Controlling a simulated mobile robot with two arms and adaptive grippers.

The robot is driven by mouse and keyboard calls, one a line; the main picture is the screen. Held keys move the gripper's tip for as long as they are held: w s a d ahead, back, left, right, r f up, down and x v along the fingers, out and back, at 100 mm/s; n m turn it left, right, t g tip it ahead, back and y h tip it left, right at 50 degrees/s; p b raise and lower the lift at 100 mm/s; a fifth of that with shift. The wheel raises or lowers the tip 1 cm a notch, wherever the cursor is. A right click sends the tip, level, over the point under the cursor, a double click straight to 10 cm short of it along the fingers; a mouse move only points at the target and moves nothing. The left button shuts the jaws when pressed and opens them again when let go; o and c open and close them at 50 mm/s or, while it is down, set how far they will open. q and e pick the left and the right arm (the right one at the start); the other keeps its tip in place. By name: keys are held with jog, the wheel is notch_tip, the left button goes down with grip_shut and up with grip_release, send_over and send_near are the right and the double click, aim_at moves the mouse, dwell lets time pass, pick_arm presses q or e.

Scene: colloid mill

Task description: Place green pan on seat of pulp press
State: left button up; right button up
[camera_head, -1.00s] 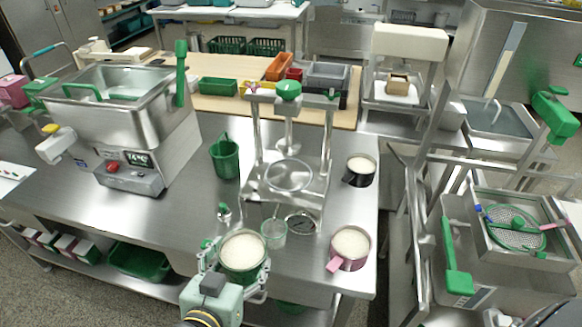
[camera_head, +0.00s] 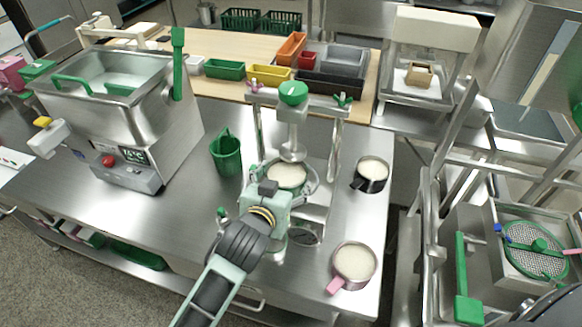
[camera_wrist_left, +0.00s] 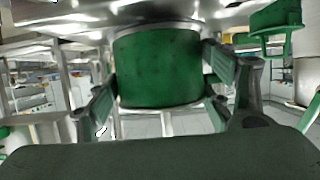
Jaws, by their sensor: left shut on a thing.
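The green pan (camera_head: 287,175) holds pale contents and is at the pulp press, under its screw and between its posts. The press (camera_head: 335,140) is a steel frame with a green knob on top. Its round seat (camera_head: 312,183) is mostly hidden by the pan and my arm. I cannot tell whether the pan touches the seat. My left gripper (camera_head: 280,190) is shut on the pan from the front. In the left wrist view the pan's green wall (camera_wrist_left: 160,68) is between my two fingers. My right gripper is not in view.
A black pan (camera_head: 372,175) stands right of the press and a pink-handled pan (camera_head: 353,264) at front right. A green jug (camera_head: 227,153) stands left of the press. A steel tank machine (camera_head: 120,110) is at left. Bare counter lies between them.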

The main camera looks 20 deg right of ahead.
aim_at(292, 169)
pick_arm(q)
jog(key=shift+w+d+r, duration=0.15)
jog(key=shift+w+d, duration=0.55)
jog(key=shift+w, duration=0.3)
jog(key=w+d, duration=0.2)
jog(key=shift+w+p, duration=0.4)
jog(key=shift+s+a+f, duration=0.1)
jog(key=shift+f, duration=0.55)
jog(key=shift+c, duration=0.6)
jog(key=shift+f, duration=0.35)
jog(key=o, duration=1.4)
jog(key=shift+o, duration=0.9)
jog(key=shift+s+a, duration=0.1)
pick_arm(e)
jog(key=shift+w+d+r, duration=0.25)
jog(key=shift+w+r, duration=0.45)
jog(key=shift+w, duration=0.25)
